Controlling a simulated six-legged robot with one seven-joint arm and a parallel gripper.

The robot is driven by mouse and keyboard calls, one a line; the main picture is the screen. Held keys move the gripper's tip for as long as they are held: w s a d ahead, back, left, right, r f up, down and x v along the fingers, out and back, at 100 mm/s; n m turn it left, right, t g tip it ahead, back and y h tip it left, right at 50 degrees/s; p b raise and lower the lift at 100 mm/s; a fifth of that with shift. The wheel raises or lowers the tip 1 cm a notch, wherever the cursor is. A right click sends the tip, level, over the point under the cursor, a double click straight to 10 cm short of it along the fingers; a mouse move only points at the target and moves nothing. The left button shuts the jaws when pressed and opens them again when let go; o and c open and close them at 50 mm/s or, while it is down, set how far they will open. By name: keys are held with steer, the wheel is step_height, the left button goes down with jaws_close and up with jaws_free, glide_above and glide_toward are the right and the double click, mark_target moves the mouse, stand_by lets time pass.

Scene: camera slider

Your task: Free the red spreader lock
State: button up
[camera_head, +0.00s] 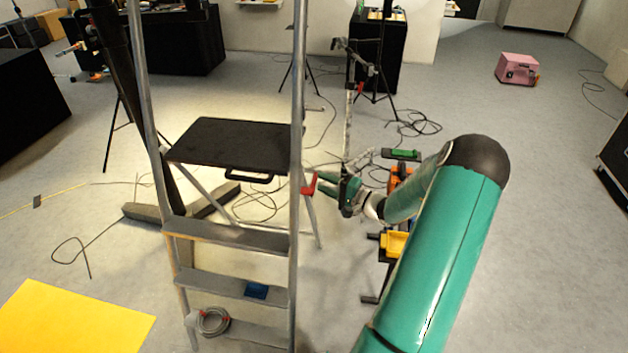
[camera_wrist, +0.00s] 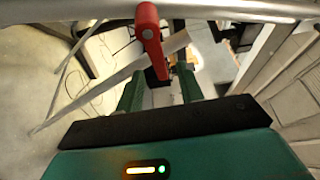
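The red spreader lock (camera_head: 309,184) sits on the right side of the metal stepladder (camera_head: 296,130), about level with its black top platform. In the wrist view the red lock (camera_wrist: 150,36) is a lever hanging down from a pale metal rail (camera_wrist: 230,10). My gripper (camera_head: 328,187) is just right of the lock in the head view. In the wrist view my gripper (camera_wrist: 160,80) has its two green fingers apart, one on each side of the lever's lower end. Gaps show on both sides; I cannot tell how deep the lever is between them.
A cable coil (camera_head: 213,321) and a blue item (camera_head: 256,291) are on lower steps. A tripod stand (camera_head: 349,120) is behind my gripper. Loose cables (camera_head: 418,124) lie on the floor.

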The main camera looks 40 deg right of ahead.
mark_target(315, 178)
steer(key=x, duration=0.4)
steer(key=shift+a, duration=0.1)
jaws_close()
